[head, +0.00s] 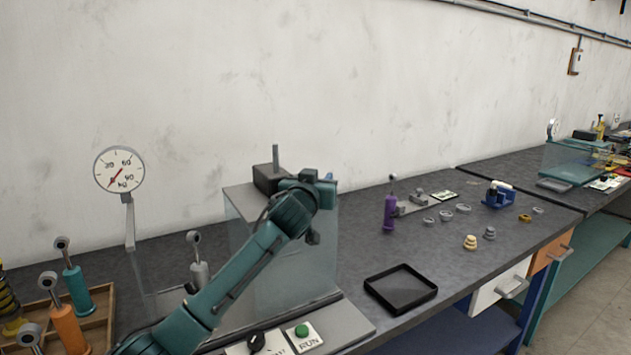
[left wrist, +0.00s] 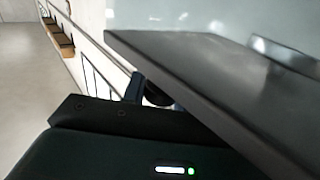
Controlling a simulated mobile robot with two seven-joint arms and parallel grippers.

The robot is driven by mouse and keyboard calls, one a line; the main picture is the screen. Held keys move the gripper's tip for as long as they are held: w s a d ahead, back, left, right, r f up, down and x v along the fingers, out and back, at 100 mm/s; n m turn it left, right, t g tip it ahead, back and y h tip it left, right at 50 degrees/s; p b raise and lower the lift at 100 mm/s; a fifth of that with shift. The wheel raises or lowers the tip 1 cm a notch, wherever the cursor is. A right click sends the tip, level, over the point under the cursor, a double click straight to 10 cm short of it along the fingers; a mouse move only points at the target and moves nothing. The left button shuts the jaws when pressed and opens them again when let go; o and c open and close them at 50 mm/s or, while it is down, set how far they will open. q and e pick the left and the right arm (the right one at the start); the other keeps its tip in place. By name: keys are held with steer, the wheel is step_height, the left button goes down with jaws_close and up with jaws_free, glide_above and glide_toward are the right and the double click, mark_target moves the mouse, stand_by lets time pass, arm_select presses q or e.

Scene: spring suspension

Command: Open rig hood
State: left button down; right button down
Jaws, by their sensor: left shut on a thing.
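The rig's clear hood (head: 295,265) stands on a grey base at the back of the bench, with a dark block and an upright rod on top. My left gripper (head: 322,184) is at the hood's upper right edge, shut on part of it. A little blue shows beside the fingers, probably the hood's handle. The grip itself is mostly hidden by the wrist. In the left wrist view, a dark flat slab (left wrist: 220,85) slants close past the gripper housing, and the fingertips are hard to make out. My right gripper is not in view.
A dial gauge (head: 119,170) stands left of the rig. A green RUN button (head: 302,330) and black knob (head: 256,342) are in front. A wooden rack (head: 100,300) holds several dampers.

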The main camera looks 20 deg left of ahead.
arm_select(q)
steer(key=c, duration=1.3)
jaws_free()
steer(key=shift+o, duration=0.9)
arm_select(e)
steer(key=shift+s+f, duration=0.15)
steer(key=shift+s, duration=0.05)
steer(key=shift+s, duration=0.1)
arm_select(q)
steer(key=shift+s, duration=0.55)
steer(key=s, duration=0.4)
steer(key=s+b, duration=0.1)
steer(key=s, duration=0.3)
steer(key=s+d+b, duration=0.1)
steer(key=s, duration=0.3)
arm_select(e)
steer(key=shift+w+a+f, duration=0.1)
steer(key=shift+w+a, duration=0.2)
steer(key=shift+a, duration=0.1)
